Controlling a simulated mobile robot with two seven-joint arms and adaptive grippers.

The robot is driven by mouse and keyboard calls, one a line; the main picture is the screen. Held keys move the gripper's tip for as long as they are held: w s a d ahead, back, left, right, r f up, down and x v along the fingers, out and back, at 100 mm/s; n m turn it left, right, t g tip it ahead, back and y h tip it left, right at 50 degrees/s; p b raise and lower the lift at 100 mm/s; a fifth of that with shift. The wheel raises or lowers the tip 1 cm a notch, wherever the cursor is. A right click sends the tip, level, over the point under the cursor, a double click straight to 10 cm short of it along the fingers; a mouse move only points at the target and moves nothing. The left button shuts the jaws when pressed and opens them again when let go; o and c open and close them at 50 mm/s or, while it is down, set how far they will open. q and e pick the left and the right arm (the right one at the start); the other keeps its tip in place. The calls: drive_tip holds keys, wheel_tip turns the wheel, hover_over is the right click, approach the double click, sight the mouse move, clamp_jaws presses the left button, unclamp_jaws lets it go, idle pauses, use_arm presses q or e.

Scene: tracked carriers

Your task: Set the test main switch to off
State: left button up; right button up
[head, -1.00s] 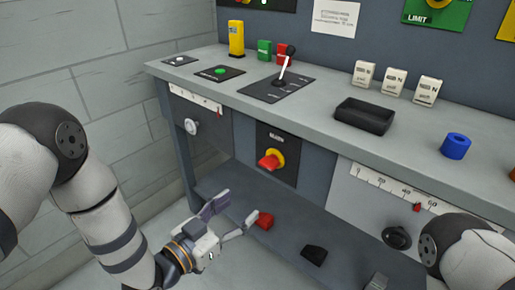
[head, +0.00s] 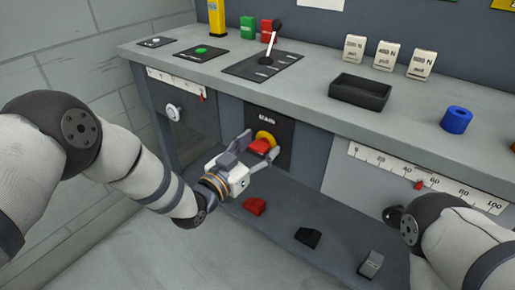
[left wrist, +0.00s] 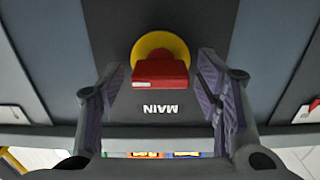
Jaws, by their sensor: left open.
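The main switch is a red handle (head: 261,146) on a yellow round base (head: 266,137), set on a black plate marked MAIN on the bench front. In the left wrist view the red handle (left wrist: 160,74) lies crosswise, in front of the yellow disc (left wrist: 160,42), with the label upside down. My left gripper (head: 258,148) is open at the switch. In the left wrist view its two fingers (left wrist: 161,82) stand either side of the handle, with a gap on each side. My right gripper is out of the picture; only its arm shows at lower right.
A lower shelf holds a red block (head: 254,206), a black block (head: 308,237) and a grey piece (head: 371,263). A white knob (head: 173,113) is left of the switch. A scale panel (head: 350,190) is to the right. The bench top above carries a lever (head: 272,42) and a black tray (head: 360,92).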

use_arm(q)
drive_tip(key=shift+c, duration=0.3)
drive_tip(key=c, duration=1.1)
drive_tip(key=shift+n, duration=0.3)
drive_tip(key=n, duration=0.3)
drive_tip(key=shift+a+f+n, duration=0.1)
drive_tip(key=shift+f+n, duration=0.05)
drive_tip(key=shift+n, duration=0.25)
drive_tip(key=n+b, duration=0.1)
drive_tip(key=n, duration=0.3)
drive_tip(key=shift+w+f+n+b, duration=0.1)
drive_tip(key=shift+n+b, duration=0.2)
drive_tip(key=n+b, duration=0.2)
drive_tip(key=n, duration=0.3)
drive_tip(key=shift+a+f, duration=0.1)
drive_tip(key=shift+f, duration=0.05)
drive_tip(key=shift+n+b, duration=0.85)
drive_tip(key=shift+n, duration=0.95)
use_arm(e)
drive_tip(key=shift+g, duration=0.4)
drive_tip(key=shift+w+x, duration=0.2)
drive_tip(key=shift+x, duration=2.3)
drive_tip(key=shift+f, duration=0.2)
